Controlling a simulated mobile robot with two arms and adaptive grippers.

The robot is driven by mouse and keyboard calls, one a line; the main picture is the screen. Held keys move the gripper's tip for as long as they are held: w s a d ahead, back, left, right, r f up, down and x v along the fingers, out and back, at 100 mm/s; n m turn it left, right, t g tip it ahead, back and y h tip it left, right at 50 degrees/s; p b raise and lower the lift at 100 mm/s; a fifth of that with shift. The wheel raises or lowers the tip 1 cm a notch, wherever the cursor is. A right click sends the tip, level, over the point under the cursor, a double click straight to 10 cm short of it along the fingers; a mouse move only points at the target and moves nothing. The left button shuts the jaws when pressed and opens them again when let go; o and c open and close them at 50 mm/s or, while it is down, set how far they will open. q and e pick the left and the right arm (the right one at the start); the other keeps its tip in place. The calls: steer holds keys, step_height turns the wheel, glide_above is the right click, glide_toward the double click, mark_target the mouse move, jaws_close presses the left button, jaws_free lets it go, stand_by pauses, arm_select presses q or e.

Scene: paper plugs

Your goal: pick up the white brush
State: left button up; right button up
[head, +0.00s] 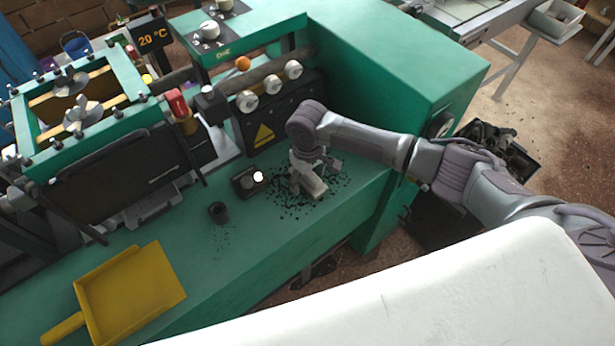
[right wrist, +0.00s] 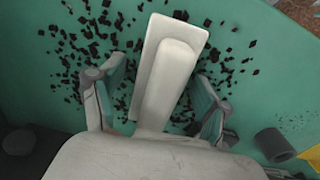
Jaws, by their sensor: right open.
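The white brush (head: 308,183) lies on the green bench top among scattered black bits, in the middle of the head view. In the right wrist view the brush (right wrist: 172,62) runs up from the centre, with a raised block on top of it. My right gripper (head: 305,168) is directly above the brush and partly hides it. In the right wrist view my right gripper (right wrist: 160,98) is open, with one finger on each side of the brush and gaps showing between. My left gripper is not in view.
A yellow dustpan (head: 132,292) lies on the bench at lower left. The green machine (head: 400,70) rises behind. The bench front is mostly clear.

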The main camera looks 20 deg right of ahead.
steer(key=shift+c, duration=0.2)
steer(key=c, duration=1.2)
steer(key=shift+r, duration=0.1)
step_height(320, 180, up, 4)
steer(key=shift+w+b, duration=0.1)
steer(key=shift+b, duration=0.25)
steer(key=s+d+r, duration=0.2)
steer(key=s, duration=0.1)
steer(key=s+d+r, duration=0.2)
steer(key=s, duration=0.1)
steer(key=s+d+r, duration=0.2)
steer(key=s+r, duration=0.1)
steer(key=s, duration=0.1)
steer(key=shift+d, duration=0.2)
